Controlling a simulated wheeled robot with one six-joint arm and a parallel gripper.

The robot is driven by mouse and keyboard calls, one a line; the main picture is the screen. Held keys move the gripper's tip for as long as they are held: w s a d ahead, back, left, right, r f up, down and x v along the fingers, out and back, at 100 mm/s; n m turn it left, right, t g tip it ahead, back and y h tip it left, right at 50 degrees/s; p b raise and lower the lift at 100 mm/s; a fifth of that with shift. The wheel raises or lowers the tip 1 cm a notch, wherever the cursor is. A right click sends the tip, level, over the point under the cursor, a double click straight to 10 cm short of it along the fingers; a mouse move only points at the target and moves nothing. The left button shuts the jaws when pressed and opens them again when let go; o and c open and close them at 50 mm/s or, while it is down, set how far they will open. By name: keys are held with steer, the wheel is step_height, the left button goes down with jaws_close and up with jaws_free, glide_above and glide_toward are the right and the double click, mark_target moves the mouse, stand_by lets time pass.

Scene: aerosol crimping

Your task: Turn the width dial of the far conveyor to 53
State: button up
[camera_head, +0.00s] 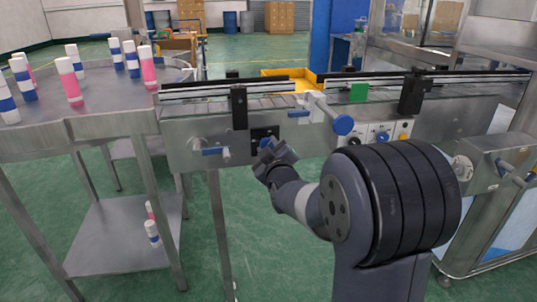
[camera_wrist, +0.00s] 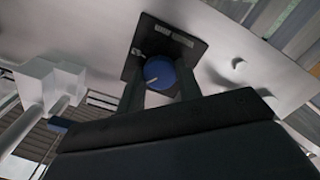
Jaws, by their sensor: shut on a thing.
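The width dial is a round blue knob (camera_wrist: 158,72) with a pale pointer mark, set on a black square plate (camera_wrist: 172,44). The plate also shows in the head view (camera_head: 262,132), on the front side of the conveyor (camera_head: 200,152). My gripper (camera_head: 270,148) reaches up to the plate and largely covers the knob there. In the wrist view my gripper (camera_wrist: 158,85) has one finger on each side of the blue knob and is shut on it. The small readout on the plate is too blurred to read.
A blue-handled crank (camera_head: 216,151) sits left of the dial, and a blue round handle (camera_head: 342,124) juts out to its right. Control buttons (camera_head: 382,134) are farther right. A steel table (camera_head: 100,125) with several pink and blue cans stands at left.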

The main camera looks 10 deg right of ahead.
steer(key=m+b, duration=0.7)
steer(key=m, duration=0.5)
steer(key=shift+m, duration=0.3)
stand_by(0.4)
steer(key=o, duration=1)
steer(key=shift+c, duration=0.2)
steer(key=shift+s, duration=0.1)
steer(key=s+p, duration=0.1)
steer(key=s, duration=0.9)
steer(key=shift+s+p, duration=0.3)
steer(key=shift+s, duration=0.05)
